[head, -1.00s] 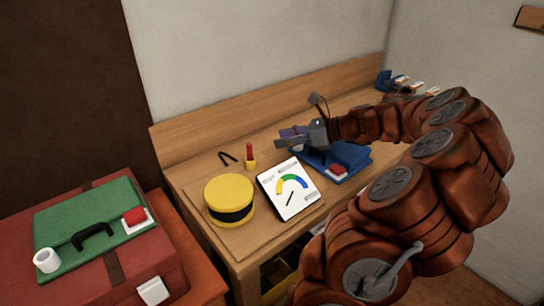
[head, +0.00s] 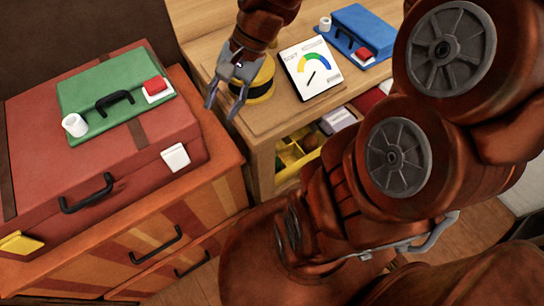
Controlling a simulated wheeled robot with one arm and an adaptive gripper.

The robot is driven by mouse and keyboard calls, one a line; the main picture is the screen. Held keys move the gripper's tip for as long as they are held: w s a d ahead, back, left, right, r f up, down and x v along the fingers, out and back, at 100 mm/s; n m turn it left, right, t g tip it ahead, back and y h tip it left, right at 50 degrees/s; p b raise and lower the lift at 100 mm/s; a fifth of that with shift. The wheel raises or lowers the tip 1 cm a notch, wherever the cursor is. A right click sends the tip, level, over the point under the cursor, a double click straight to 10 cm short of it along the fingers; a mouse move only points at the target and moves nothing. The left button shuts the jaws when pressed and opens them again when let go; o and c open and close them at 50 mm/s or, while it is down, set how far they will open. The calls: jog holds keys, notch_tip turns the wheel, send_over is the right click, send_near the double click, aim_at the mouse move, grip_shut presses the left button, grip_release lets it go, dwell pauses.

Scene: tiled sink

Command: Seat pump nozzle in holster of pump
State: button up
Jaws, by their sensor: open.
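No part is clearly recognisable as a pump, nozzle or holster. A flat green panel (head: 115,103) with a black handle (head: 115,99), a white cylinder (head: 75,124) and a red block (head: 155,86) lies on the red case. A similar blue panel (head: 352,34) lies on the wooden table. My gripper (head: 223,106) is open and empty, pointing down near the table's left edge. It covers part of a yellow round box with a black band (head: 262,82); whether it touches the box, I cannot tell.
The red case (head: 150,150) stands on an orange cabinet (head: 225,160) with black handles. A white gauge card (head: 312,69) lies right of the yellow box. A yellow tray (head: 297,155) sits under the tabletop. My arm hides much of the right side.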

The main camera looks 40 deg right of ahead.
jog(key=s+f+n+g+h, duration=0.1)
jog(key=s+n+h, duration=0.2)
jog(key=s+n, duration=0.2)
jog(key=s+f+n+g+h, duration=0.1)
jog(key=s+n, duration=0.4)
jog(key=s, duration=0.5)
jog(key=shift+d+f+n+h, duration=0.35)
jog(key=shift+f+h, duration=0.4)
jog(key=shift+h, duration=0.35)
notch_tip(320, 180, up, 6)
jog(key=p, duration=0.5)
jog(key=shift+f, duration=0.25)
